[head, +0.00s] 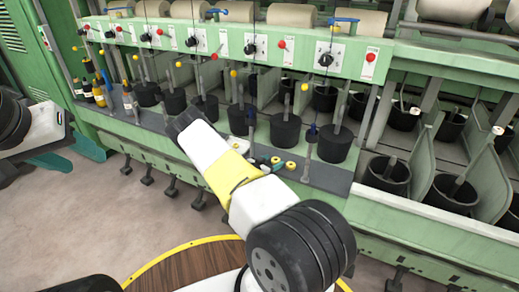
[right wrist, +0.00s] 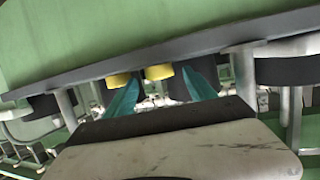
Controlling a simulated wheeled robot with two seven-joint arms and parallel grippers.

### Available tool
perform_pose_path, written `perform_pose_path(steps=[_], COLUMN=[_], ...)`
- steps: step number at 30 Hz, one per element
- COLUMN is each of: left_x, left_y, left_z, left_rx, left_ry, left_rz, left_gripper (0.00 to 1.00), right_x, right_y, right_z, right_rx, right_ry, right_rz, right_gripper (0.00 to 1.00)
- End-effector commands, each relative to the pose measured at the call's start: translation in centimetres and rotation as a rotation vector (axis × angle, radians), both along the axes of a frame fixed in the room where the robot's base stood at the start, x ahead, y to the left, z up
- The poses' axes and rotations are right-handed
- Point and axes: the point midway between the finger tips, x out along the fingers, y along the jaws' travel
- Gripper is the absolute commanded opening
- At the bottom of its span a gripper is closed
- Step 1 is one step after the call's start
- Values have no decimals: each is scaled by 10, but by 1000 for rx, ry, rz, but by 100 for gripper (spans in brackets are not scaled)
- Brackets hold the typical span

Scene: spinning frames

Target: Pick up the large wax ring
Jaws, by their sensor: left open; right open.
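Two small yellow rings sit close together on the machine's grey ledge: one (head: 277,160) and, just right of it, another (head: 290,166). I cannot tell which is the large wax ring. In the right wrist view, which appears upside down, one ring (right wrist: 158,72) lies between the fingertips of my right gripper (right wrist: 161,76). The other ring (right wrist: 118,80) is at the left fingertip. Contact cannot be told. My right gripper (head: 262,163) is open, partly hidden behind my forearm in the head view. My left gripper (head: 42,163) is open and empty, far left of the rings.
Black cylindrical pots (head: 284,132) with upright spindles stand behind the rings. A thin post (head: 310,150) rises right of them. Several bottles (head: 98,92) stand at the ledge's left end. A green rail (head: 220,45) with knobs runs above. The floor (head: 130,215) in front is clear.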

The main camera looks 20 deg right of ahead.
Motion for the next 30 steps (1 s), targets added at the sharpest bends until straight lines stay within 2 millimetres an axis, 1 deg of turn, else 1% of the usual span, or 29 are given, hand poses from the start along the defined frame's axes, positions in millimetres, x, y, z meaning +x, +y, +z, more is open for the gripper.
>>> perform_pose_path(steps=[1,4,11,12,17,18,20,21,22,30], left_x=[0,0,0,0,0,0,0,0,0,0], left_y=[0,0,0,0,0,0,0,0,0,0], left_z=[0,0,0,0,0,0,0,0,0,0], left_rx=[0,0,0,0,0,0,0,0,0,0], left_ry=[0,0,0,0,0,0,0,0,0,0], left_rz=[0,0,0,0,0,0,0,0,0,0], left_gripper=[48,48,48,48,48,48,48,48,48,48], right_x=[3,7,8,8,8,8,8,8,8,9], right_y=[-6,-12,-14,-14,-14,-14,-14,-14,-14,-14], right_z=[-2,-4,-5,-5,-5,-5,-5,-5,-4,-3], right_rx=[-1,0,0,0,0,0,1,1,1,1], right_ry=[-1,-1,-1,-1,-1,-1,-1,-1,-1,-2], right_rz=[-1,0,0,0,0,0,1,1,1,-1], right_gripper=[64,64,64,62,31,23,11,3,0,0])
